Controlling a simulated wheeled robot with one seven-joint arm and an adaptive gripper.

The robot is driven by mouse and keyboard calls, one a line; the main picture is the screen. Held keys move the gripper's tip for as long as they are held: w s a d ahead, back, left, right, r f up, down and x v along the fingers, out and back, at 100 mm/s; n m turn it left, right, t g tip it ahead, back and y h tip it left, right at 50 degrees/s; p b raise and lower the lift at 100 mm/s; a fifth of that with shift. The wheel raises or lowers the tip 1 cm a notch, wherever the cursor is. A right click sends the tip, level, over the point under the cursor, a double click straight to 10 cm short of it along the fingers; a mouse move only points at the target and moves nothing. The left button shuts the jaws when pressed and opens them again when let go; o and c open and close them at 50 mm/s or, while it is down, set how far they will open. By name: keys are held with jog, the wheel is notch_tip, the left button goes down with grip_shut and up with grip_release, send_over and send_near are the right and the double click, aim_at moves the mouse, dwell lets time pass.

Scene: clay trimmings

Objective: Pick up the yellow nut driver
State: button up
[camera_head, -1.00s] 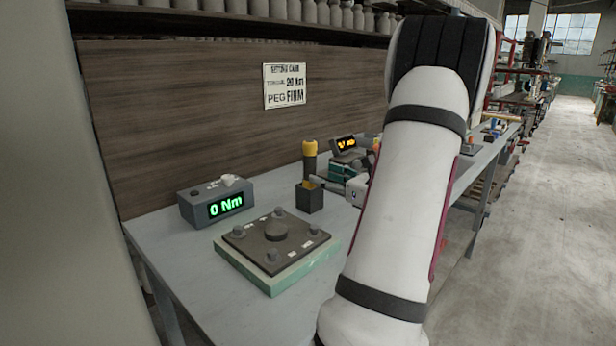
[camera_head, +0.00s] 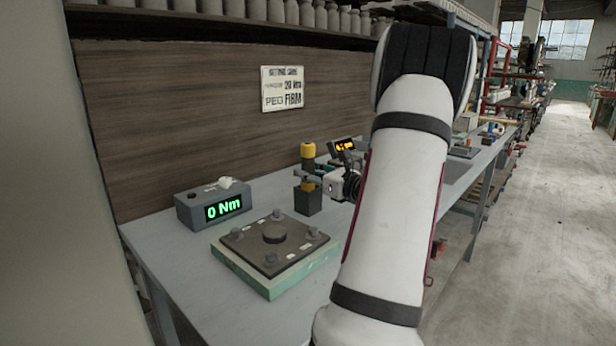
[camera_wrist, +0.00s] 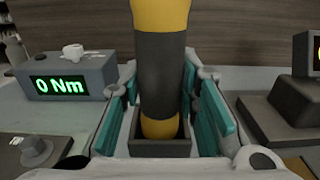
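The yellow nut driver (camera_head: 308,150), yellow with a dark middle band, stands upright in a dark square holder (camera_head: 308,203) on the bench. In the wrist view the driver (camera_wrist: 161,70) fills the upper middle, its yellow lower end inside the holder (camera_wrist: 160,149). My gripper (camera_head: 312,178) is at the driver from the right, at the height just above the holder. In the wrist view its teal finger pads (camera_wrist: 160,95) stand either side of the driver, with narrow gaps showing. The fingers look open around it. The driver's top is cut off in the wrist view.
A grey box reading "0 Nm" (camera_head: 213,205) and a dark plate with pegs on a green base (camera_head: 275,245) stand to the left and front. A small orange-lit display (camera_head: 345,145) stands behind my gripper. A wooden back panel (camera_head: 190,110) closes off the rear.

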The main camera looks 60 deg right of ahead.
grip_shut()
jog(key=shift+r, duration=0.1)
